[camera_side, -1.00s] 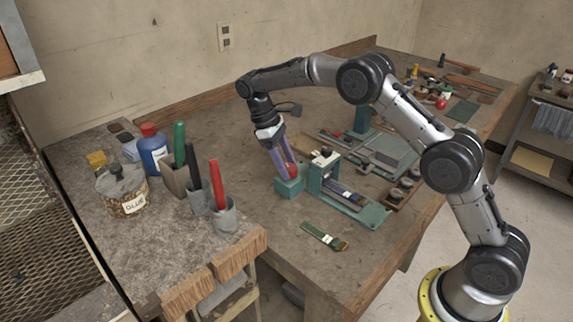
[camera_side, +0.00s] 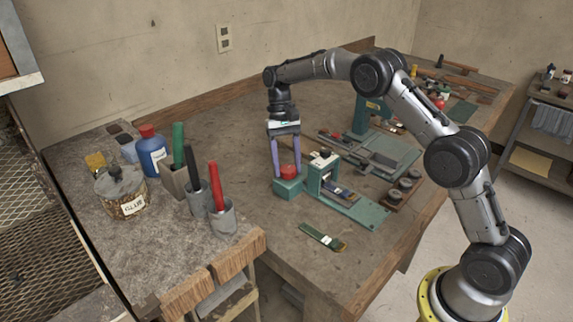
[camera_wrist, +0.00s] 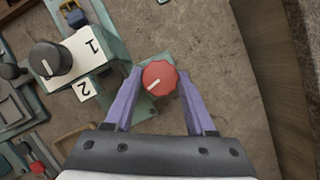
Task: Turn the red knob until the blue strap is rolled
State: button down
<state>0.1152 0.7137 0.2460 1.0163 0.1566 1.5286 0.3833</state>
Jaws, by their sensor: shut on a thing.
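The red knob (camera_side: 289,172) sits on a small teal block (camera_side: 288,188) and has a white pointer line, seen in the wrist view (camera_wrist: 158,77). My gripper (camera_side: 288,170) is upright over it, with its two purple fingers on either side of the knob and shut on it. The teal stitcher frame (camera_side: 315,178) stands just right of the knob. The blue strap (camera_side: 341,192) lies at the foot of this frame on its base plate, partly hidden by the frame. I cannot tell how much of it is rolled.
A black dial (camera_wrist: 48,59) beside labels 1 and 2 tops the frame. A green strap piece (camera_side: 323,237) lies in front. Bare bench lies behind my gripper.

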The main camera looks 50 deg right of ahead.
jog(key=m+t+y, duration=0.1)
jog(key=m, duration=0.5)
jog(key=shift+s+d+t+y, duration=0.15)
jog(key=shift+t+y, duration=0.25)
jog(key=m+t, duration=0.1)
jog(key=m, duration=0.2)
jog(key=m+t, duration=0.1)
jog(key=m, duration=0.2)
jog(key=shift+s, duration=0.1)
jog(key=shift+m, duration=0.3)
jog(key=c, duration=0.5)
grip_release()
jog(key=shift+y, duration=0.3)
jog(key=v, duration=1.4)
jog(key=shift+s, duration=0.2)
